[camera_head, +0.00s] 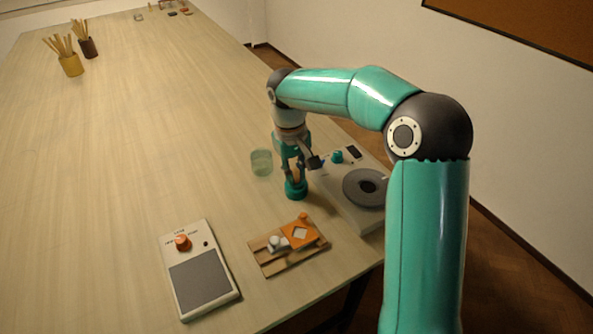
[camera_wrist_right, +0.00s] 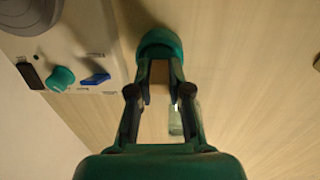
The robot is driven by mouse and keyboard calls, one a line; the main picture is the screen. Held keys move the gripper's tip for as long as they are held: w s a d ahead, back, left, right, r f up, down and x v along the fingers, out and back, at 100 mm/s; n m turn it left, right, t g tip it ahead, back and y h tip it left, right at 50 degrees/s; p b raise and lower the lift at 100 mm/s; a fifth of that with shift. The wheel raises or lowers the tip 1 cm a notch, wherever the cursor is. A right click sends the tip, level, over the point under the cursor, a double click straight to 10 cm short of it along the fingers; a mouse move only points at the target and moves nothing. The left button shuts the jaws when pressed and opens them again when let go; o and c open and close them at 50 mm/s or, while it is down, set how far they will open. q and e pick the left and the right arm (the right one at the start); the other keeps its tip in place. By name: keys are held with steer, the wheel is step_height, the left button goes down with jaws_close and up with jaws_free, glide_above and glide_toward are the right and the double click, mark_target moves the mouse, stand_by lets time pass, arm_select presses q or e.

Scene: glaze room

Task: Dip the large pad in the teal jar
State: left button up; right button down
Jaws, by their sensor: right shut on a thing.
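The teal jar (camera_head: 296,190) stands on the table beside the wheel device. It also shows at the top of the right wrist view (camera_wrist_right: 158,40). My right gripper (camera_head: 294,170) points down directly over the jar, its fingertips close to the mouth. It is shut on a narrow tan piece (camera_wrist_right: 160,82), seemingly the handle of the large pad. The pad's lower end is hidden at the jar, so I cannot tell how deep it sits. My left gripper is not in view.
A clear greenish glass (camera_head: 261,162) stands just left of the jar. The wheel device (camera_head: 335,194) is to its right. Stick pots (camera_head: 71,66) stand far left. The table's middle is clear.

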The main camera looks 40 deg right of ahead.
mark_target(296, 169)
steer(key=shift+r+p, duration=2.4)
steer(key=shift+r, duration=0.55)
steer(key=shift+w, duration=0.1)
